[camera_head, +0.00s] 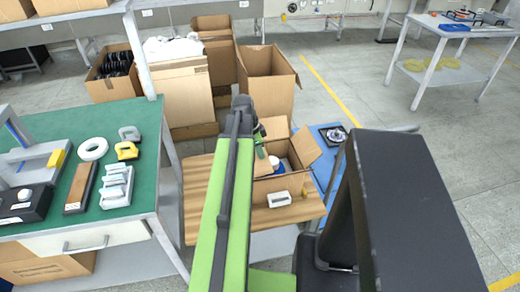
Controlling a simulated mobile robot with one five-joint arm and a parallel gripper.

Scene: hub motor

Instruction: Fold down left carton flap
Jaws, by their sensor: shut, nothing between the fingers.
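A small open carton (292,184) stands on the wooden table top, partly behind my green arm. Its right flap (305,147) sticks up and outward, and another flap (275,128) stands at the back. The left flap is hidden or cannot be made out behind my arm. A white and blue item (275,166) sits inside the carton. My gripper (262,153) is small in view, just right of the arm's far end, over the carton's left part. It is shut with nothing in it; whether it touches the carton cannot be told.
A blue surface (324,172) with a round part (336,134) is to the right. A green bench (140,175) stands left, with large cartons (270,90) behind.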

